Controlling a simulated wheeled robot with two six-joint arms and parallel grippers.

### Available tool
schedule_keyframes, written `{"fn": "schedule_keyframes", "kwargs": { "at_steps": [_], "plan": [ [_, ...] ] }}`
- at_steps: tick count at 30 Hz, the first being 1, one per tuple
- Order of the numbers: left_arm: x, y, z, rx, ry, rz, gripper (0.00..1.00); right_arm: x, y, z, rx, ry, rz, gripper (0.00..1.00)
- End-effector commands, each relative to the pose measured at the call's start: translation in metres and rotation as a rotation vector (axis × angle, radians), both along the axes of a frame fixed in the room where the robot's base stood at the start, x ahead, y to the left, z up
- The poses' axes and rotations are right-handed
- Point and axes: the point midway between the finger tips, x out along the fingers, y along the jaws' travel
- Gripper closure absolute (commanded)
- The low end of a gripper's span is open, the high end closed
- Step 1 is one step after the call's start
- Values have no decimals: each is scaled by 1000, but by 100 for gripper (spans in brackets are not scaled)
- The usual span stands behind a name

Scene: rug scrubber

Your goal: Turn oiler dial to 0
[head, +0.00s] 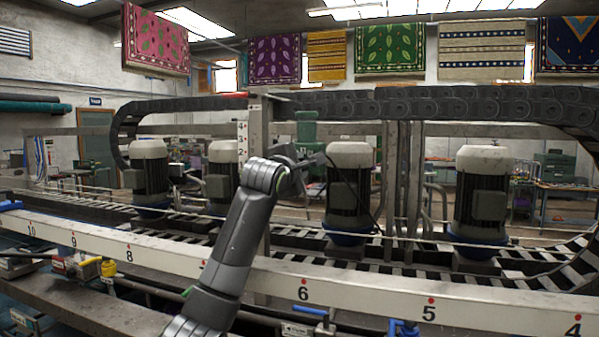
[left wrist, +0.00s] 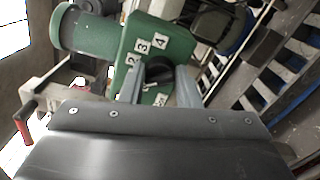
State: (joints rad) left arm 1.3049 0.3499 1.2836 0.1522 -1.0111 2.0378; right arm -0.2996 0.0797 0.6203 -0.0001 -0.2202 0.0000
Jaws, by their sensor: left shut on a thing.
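The green oiler (left wrist: 118,42) fills the upper middle of the left wrist view, with a round green cylinder on its left. Small white number tags, including 2, 3 and 4, sit around its black dial (left wrist: 158,70). My left gripper (left wrist: 160,78) is shut on the dial, one finger on each side. The dial's pointer is partly hidden, so its exact setting is unclear. In the head view the green oiler (head: 307,128) stands at the middle behind the rail, and my left gripper (head: 318,160) reaches it from the front. My right gripper is not in view.
A long white numbered rail (head: 365,299) crosses in front. Motors with white tops (head: 350,155) stand along the conveyor on both sides of the oiler. A red-handled lever (left wrist: 26,115) is at left in the wrist view. Rugs (head: 390,50) hang above.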

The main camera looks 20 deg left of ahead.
Motion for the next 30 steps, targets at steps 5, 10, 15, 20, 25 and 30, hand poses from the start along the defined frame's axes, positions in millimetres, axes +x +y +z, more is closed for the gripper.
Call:
{"fn": "schedule_keyframes", "kwargs": {
  "at_steps": [5, 10, 15, 20, 25, 30],
  "plan": [
    [1, 0, -4, -165, 9, 1, 93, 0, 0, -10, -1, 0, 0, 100],
    [1, 0, -4, -315, 15, 1, 93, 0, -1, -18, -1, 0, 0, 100],
    [1, 0, -3, -440, 19, 1, 93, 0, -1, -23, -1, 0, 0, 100],
    [1, 0, -4, -526, 24, 1, 93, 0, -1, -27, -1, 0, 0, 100],
    [1, 0, -4, -585, 28, 2, 93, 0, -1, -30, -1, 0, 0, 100],
    [1, 0, -3, -612, 30, 1, 93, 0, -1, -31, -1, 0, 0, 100]
  ]
}}
